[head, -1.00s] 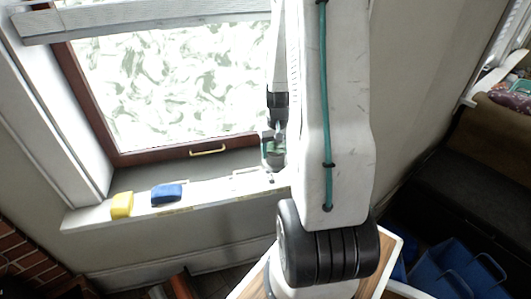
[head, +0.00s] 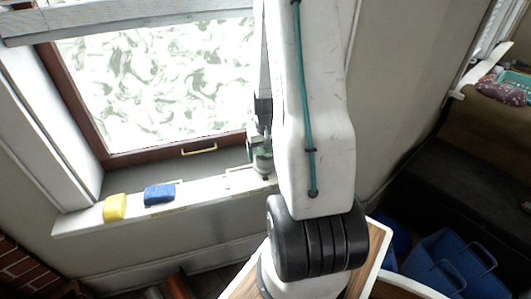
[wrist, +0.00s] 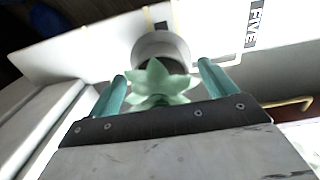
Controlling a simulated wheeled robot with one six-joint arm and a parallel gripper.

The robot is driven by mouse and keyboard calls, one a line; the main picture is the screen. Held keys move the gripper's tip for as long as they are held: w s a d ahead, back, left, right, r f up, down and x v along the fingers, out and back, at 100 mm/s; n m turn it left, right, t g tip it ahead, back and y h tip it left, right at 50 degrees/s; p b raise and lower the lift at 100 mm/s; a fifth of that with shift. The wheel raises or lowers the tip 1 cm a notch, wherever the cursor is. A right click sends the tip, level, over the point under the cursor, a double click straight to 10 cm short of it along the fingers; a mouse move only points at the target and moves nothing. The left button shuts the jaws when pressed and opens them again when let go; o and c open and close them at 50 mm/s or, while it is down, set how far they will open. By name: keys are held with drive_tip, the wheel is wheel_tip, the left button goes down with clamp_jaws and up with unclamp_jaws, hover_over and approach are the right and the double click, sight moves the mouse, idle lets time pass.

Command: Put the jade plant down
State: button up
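The jade plant (wrist: 160,84) has pale green pointed leaves and stands in a whitish round pot (wrist: 160,46). In the head view the pot (head: 263,165) is at the window sill, partly hidden by my arm, and appears to rest on it. My gripper (wrist: 161,68) has its two teal fingers spread on either side of the plant, with small gaps showing beside the pot. In the head view my gripper (head: 260,145) is mostly hidden behind my arm. The white sill (head: 200,194) carries outlined markings; a "FIVE" label (wrist: 252,24) shows in the wrist view.
A blue sponge-like block (head: 160,194) and a yellow one (head: 115,207) lie on the sill to the left. The window frame and its brass handle (head: 199,149) are close behind. Blue bins (head: 446,262) stand at lower right.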

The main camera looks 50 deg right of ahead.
drive_tip(key=shift+r, duration=0.1)
wheel_tip(320, 180, up, 12)
drive_tip(key=shift+f, duration=0.1)
drive_tip(key=a+r+n, duration=0.3)
drive_tip(key=a+r, duration=0.9)
drive_tip(key=a, duration=0.3)
drive_tip(key=s+a+r+n+t, duration=0.1)
drive_tip(key=s+a+r+n, duration=0.3)
drive_tip(key=s+a, duration=0.8)
drive_tip(key=shift+s+a+r, duration=0.4)
drive_tip(key=shift+a+r, duration=0.95)
drive_tip(key=shift+a, duration=0.25)
